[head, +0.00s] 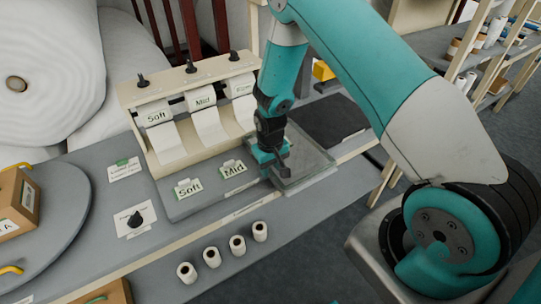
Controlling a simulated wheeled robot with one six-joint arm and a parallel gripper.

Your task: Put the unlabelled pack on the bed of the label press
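My gripper (277,160) points down at the right end of a grey bed or board (213,201), beside a clear, glass-like tray (312,172). The view is too small to tell whether its fingers are apart or hold anything. I cannot tell for sure which part is the label press.
Several small white rolls (237,245) stand along the bench front. A black knob (135,219) sits left of the board. A round grey table (50,240) at left carries a brown box (18,205). A dark pad (333,121) lies behind the tray. Large wadding rolls (50,70) fill the back left.

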